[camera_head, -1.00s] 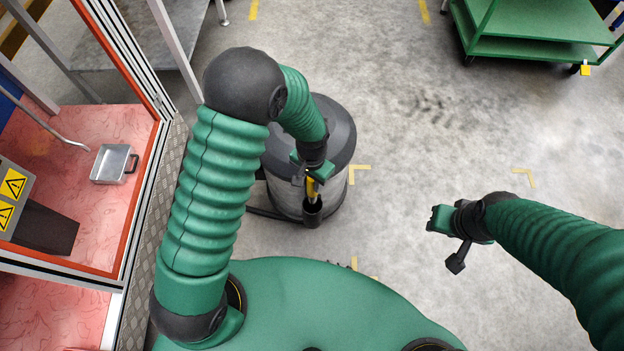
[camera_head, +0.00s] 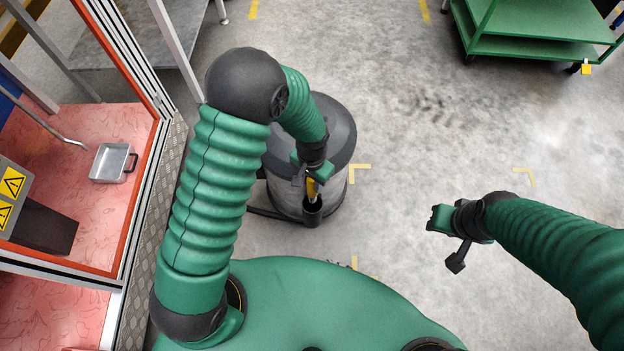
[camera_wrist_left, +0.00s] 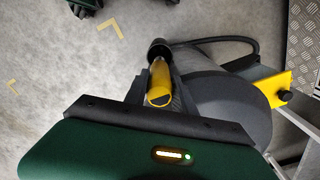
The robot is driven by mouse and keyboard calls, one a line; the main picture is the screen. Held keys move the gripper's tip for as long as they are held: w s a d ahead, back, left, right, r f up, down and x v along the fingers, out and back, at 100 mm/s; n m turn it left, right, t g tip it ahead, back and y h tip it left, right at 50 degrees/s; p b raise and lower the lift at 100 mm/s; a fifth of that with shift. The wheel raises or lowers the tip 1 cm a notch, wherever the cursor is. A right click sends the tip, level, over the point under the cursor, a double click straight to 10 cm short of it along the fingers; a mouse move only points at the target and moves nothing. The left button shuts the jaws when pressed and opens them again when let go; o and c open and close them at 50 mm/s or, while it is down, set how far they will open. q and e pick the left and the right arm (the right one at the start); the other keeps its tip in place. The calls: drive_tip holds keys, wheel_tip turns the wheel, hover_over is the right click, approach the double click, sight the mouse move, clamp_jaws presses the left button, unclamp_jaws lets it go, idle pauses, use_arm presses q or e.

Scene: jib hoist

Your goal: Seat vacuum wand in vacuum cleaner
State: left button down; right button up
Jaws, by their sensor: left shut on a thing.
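The vacuum cleaner (camera_head: 339,135) is a grey and black drum on the floor, partly hidden behind my left arm. A black tubular holder (camera_head: 313,213) stands at its near side. The vacuum wand (camera_head: 312,188) has a yellow grip and shows just above this holder. My left gripper (camera_head: 311,175) is shut on the wand. In the left wrist view the yellow wand (camera_wrist_left: 159,85) lines up with the black holder mouth (camera_wrist_left: 157,47). How deep its lower end sits is hidden. My right gripper (camera_head: 456,240) is away to the right over bare floor; its finger gap is unclear.
A glazed enclosure with a red floor (camera_head: 95,135) and a metal pan (camera_head: 112,163) lies at the left. A green cart (camera_head: 535,30) stands at the back right. A dark hose (camera_wrist_left: 225,40) curves beside the drum. Floor to the right is clear.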

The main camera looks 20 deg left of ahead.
use_arm(q)
drive_tip(key=shift+f+b, duration=0.45)
drive_tip(key=shift+f, duration=0.5)
idle(0.4)
drive_tip(key=c, duration=0.7)
unclamp_jaws()
wheel_tip(320, 180, up, 7)
drive_tip(key=p, duration=0.7)
drive_tip(key=shift+r, duration=0.15)
